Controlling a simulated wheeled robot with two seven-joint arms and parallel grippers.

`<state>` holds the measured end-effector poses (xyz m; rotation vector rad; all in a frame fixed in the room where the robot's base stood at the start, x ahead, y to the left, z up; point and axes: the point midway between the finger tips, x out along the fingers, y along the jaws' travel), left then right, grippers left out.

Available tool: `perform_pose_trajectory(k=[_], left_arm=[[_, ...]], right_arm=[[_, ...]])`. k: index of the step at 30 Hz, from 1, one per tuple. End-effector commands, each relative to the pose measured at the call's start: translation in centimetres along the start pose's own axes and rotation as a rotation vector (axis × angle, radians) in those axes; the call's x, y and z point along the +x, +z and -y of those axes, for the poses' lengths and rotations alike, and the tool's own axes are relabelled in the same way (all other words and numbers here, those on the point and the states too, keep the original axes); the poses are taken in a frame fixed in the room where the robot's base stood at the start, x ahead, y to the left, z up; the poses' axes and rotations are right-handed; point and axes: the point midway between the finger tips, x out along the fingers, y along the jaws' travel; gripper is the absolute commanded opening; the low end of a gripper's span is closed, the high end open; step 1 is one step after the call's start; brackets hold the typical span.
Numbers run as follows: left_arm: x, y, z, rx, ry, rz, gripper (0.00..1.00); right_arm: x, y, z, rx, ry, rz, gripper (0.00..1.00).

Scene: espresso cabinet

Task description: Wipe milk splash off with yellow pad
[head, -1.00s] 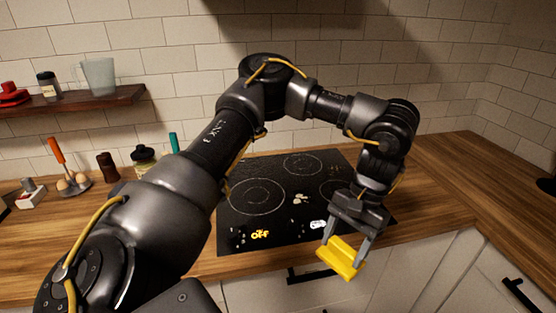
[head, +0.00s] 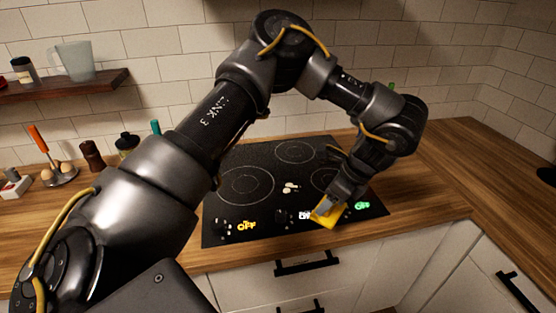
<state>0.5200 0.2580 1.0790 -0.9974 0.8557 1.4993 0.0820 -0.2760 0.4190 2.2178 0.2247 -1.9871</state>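The milk splash (head: 291,187) shows as a few small white blobs near the middle of the black cooktop (head: 231,224). My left gripper (head: 328,207) is shut on the yellow pad (head: 326,216) at the front edge of the cooktop, in front of and to the right of the splash. The pad is tilted and partly hidden by the fingers. I cannot tell whether it touches the glass. My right gripper is out of view.
Glowing control labels (head: 247,226) line the cooktop's front. An egg holder (head: 59,176), a pepper mill (head: 92,156) and a jar (head: 127,144) stand at the left. A shelf (head: 62,97) is above them.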

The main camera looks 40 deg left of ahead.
Motion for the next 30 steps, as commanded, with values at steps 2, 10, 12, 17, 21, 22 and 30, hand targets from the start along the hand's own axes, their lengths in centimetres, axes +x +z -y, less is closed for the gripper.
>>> perform_pose_trajectory(k=[2,10,12,17,21,22,30], left_arm=[[1.0,1.2,1.4,0.224,-0.092,-0.003,0.35],[3.9,5.3,5.2,0.885,-0.370,-0.009,0.35],[4.6,6.4,6.0,1.015,-0.425,-0.010,0.35],[6.2,8.8,7.3,1.273,-0.530,-0.010,0.35],[7.4,11.2,8.2,1.479,-0.614,-0.007,0.35],[7.7,11.7,8.5,1.523,-0.633,-0.006,0.35],[10.4,16.5,9.8,1.905,-0.793,-0.007,0.35]], right_arm=[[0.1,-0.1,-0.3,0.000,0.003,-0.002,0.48],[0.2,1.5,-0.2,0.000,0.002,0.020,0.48],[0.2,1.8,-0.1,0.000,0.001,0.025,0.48],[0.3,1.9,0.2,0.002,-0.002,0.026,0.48],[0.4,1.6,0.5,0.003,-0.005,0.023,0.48],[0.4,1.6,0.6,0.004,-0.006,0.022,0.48],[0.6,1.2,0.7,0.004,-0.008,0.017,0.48]])
